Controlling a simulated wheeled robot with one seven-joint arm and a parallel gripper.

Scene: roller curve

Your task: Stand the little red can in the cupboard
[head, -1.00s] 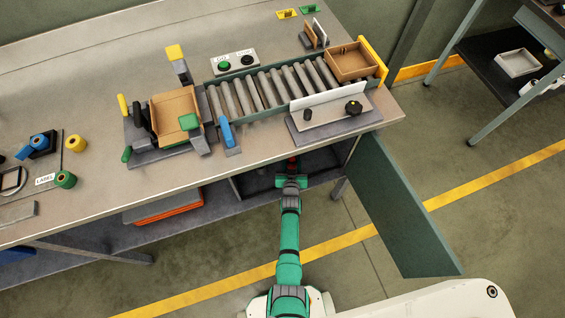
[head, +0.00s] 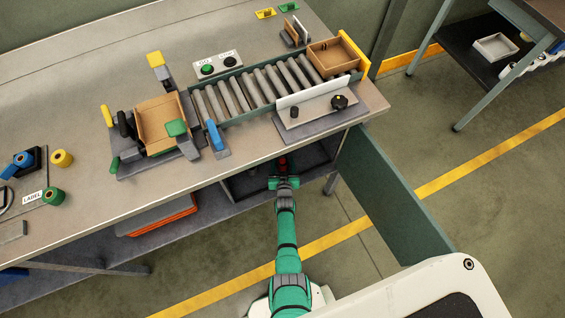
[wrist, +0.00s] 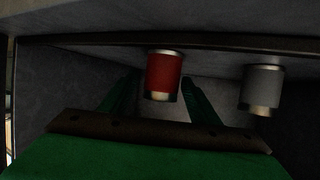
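The little red can (wrist: 164,72) shows upright in the wrist view, inside the cupboard (head: 238,184) under the bench. It has a silver rim and a pale lower end. My gripper (head: 283,170) reaches into the cupboard from the front. In the wrist view its two green fingers (wrist: 160,85) are spread, one on each side of the red can. A small gap shows at the left finger; the right finger lies close to the can. Fingertip contact is hard to see in the dark. In the head view the red can (head: 283,160) shows at the gripper's end.
A grey can (wrist: 262,88) stands right of the red can, outside the right finger. A dark edge (wrist: 240,46) crosses above the cans. The green cupboard door (head: 390,195) hangs open at the right. The bench top (head: 110,215) lies above the opening.

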